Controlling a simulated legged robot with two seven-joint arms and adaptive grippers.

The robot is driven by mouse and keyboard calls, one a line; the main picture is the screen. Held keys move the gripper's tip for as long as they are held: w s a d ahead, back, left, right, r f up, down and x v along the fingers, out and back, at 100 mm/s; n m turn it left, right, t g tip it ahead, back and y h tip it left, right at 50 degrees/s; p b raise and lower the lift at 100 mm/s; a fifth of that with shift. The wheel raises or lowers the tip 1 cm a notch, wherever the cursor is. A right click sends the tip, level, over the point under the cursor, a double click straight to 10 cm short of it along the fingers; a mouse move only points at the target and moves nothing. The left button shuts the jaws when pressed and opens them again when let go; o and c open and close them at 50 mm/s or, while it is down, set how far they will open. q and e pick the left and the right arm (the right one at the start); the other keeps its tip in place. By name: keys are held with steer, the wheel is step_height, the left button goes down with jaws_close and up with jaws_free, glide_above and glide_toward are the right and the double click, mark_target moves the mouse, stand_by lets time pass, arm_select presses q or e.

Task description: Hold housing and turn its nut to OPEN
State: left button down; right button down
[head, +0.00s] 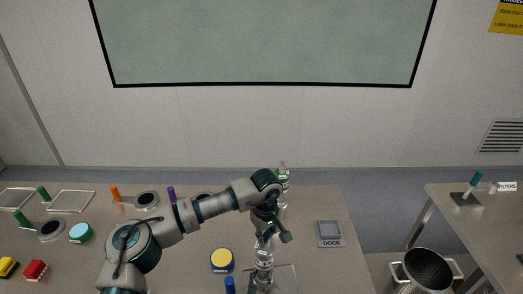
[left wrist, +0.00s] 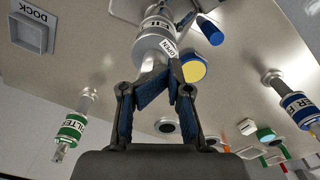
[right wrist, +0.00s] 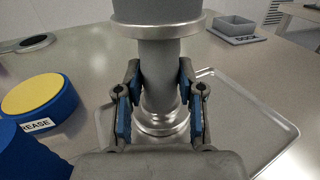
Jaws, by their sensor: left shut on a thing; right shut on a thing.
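The clear and metal housing (head: 264,256) stands upright near the front of the table. My left gripper (head: 268,235) reaches down to its top end. In the left wrist view my left gripper (left wrist: 166,68) is shut on the housing's narrow metal top end, where the nut is; the fingers hide much of it. The OPEN label (left wrist: 168,48) shows beside the fingertips, and the housing body (left wrist: 155,32) lies beyond. In the right wrist view my right gripper (right wrist: 160,90) is shut around the housing's metal neck (right wrist: 160,70), below a wide flange and above a stepped round base (right wrist: 162,122).
A metal tray (right wrist: 255,120) lies under the housing. A blue and yellow grease tin (head: 221,261) and a blue-handled item (head: 230,286) stand to its left. A green-labelled filter (head: 282,178) stands behind. The DOCK block (head: 330,231) is at right, with bare table around it.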

arm_select(q)
steer(key=shift+d+f, duration=0.1)
steer(key=shift+d, duration=0.1)
steer(key=shift+s+d, duration=0.3)
steer(key=shift+d, duration=0.05)
step_height(320, 180, up, 6)
steer(key=shift+a, duration=0.25)
stand_by(0.3)
steer(key=a+f+m+t+h, duration=0.1)
steer(key=a+f+m, duration=0.3)
steer(key=m, duration=0.8)
steer(key=shift+f+t, duration=0.4)
steer(key=shift+f, duration=0.45)
